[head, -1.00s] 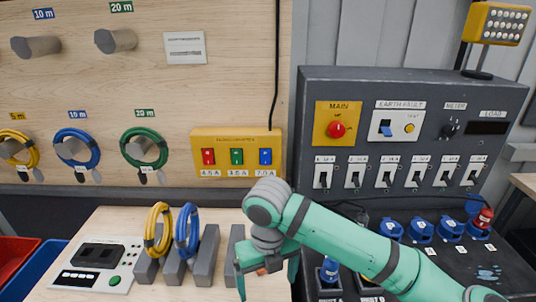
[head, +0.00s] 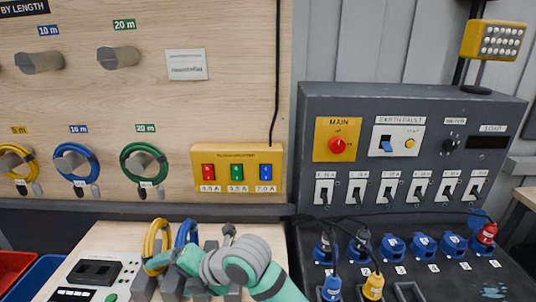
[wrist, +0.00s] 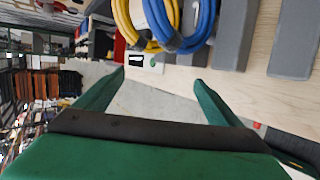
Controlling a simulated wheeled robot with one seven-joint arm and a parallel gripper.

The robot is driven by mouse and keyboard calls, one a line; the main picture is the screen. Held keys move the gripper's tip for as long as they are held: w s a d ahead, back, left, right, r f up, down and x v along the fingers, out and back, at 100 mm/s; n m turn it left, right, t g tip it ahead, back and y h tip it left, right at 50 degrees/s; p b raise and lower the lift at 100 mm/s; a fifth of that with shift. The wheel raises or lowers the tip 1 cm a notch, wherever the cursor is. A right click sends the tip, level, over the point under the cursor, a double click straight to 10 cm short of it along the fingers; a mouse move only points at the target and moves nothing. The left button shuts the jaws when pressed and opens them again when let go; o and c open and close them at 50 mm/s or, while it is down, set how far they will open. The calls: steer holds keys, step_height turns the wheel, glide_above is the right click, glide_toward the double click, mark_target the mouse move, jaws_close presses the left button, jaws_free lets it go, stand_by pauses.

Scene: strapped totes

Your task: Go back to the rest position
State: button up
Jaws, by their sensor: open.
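My gripper (wrist: 158,84) is open in the wrist view, with its two green fingers spread and nothing between them. In the head view my arm is bent low over the front of the wooden bench (head: 110,236), with the gripper end near the coils and its fingertips hard to make out. A yellow cable coil (head: 151,246) and a blue cable coil (head: 187,233) hang upright at grey blocks on the bench. In the wrist view the yellow coil (wrist: 126,22) and blue coil (wrist: 205,22) lie past the fingertips, apart from them.
A grey switch panel (head: 410,85) with covered blue sockets (head: 425,246) stands at the right. Blue and yellow plugs (head: 373,287) are at its front. A white device (head: 128,272) and red and blue bins (head: 38,280) are at the left. Coils hang on the wooden board (head: 230,110).

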steer(key=w+a+r+m+t+y, duration=0.3)
steer(key=m+t, duration=0.4)
steer(key=m, duration=0.6)
steer(key=s+d+f+m+t+h, duration=0.3)
steer(key=s+d+f+m+h, duration=0.25)
steer(key=f+m, duration=0.35)
steer(key=s+d+f+m+t+h, duration=0.3)
steer(key=s+d+f+m+h, duration=0.1)
steer(key=s+d+f+m, duration=0.4)
steer(key=s+d+f+m+h, duration=0.1)
steer(key=s+d, duration=0.3)
steer(key=s, duration=0.3)
steer(key=s+d+f+m+h, duration=0.1)
steer(key=s+d, duration=0.3)
steer(key=s, duration=0.4)
steer(key=s+d+f+m+g+h, duration=0.1)
steer(key=s+d+f+m, duration=0.1)
steer(key=s, duration=0.6)
steer(key=shift+s+d+f, duration=0.15)
steer(key=shift+d+f, duration=0.55)
steer(key=shift+d, duration=0.3)
steer(key=shift+h, duration=0.25)
